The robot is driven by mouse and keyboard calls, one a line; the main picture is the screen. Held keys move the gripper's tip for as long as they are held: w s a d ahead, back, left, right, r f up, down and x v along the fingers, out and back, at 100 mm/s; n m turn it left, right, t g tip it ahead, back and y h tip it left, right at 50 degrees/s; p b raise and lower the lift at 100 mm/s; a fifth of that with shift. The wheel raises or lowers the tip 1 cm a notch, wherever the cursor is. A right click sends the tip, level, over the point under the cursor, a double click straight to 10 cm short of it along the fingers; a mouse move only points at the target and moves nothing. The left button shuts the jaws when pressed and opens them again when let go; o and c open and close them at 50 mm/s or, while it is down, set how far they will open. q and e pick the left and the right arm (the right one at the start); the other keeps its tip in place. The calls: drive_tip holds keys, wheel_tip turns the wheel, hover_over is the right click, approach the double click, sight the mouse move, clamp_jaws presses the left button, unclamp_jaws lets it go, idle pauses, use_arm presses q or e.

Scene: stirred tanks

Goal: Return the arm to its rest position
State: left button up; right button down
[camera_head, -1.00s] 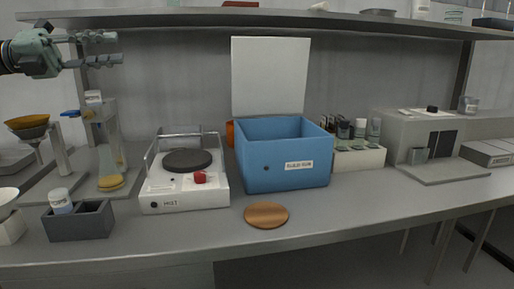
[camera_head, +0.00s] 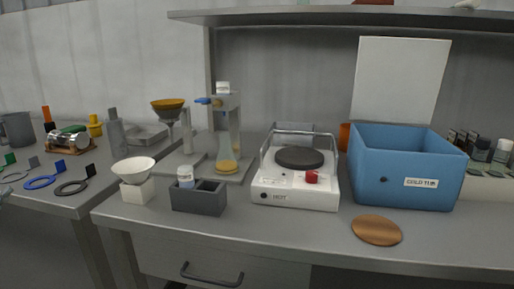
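My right gripper is not in view.
A hot plate (camera_head: 297,188), a blue box (camera_head: 402,185) with its lid panel up, and a copper disc (camera_head: 376,230) are on the main bench. Left of them are a dark grey block (camera_head: 198,203), a white bowl (camera_head: 134,170) and a funnel stand. Coloured rings (camera_head: 42,182) lie on the left bench.

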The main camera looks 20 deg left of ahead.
use_arm(q)
drive_tip(key=s+f+n+g+y, duration=0.1)
drive_tip(key=s+f+n+y, duration=0.95)
drive_tip(key=s+f, duration=0.6)
drive_tip(key=w+d+f+n+g, duration=0.1)
drive_tip(key=w+d+f+g, duration=0.15)
drive_tip(key=w+f, duration=0.4)
drive_tip(key=w+d+f+n+g, duration=0.2)
drive_tip(key=w+f+g, duration=0.2)
drive_tip(key=w+f, duration=0.25)
drive_tip(key=w+d+f+n+g+h, duration=0.1)
drive_tip(key=w+d+f+g+h, duration=0.3)
drive_tip(key=w+d+f, duration=0.65)
drive_tip(key=s+d+f+n+g, duration=0.1)
drive_tip(key=d+f+g, duration=0.2)
drive_tip(key=d, duration=0.8)
drive_tip(key=s+d+f+n+g+h, duration=0.1)
drive_tip(key=d+f, duration=0.4)
drive_tip(key=d, duration=0.7)
drive_tip(key=s+d+f+n+g, duration=0.1)
drive_tip(key=s+d+f+g, duration=0.2)
drive_tip(key=d, duration=0.8)
drive_tip(key=f+g, duration=0.1)
drive_tip(key=g, duration=0.1)
drive_tip(key=shift+s+d+f+n+g+h, duration=0.15)
drive_tip(key=shift+s+d+n+g+h, duration=0.1)
drive_tip(key=shift+d+n+g+h, duration=0.1)
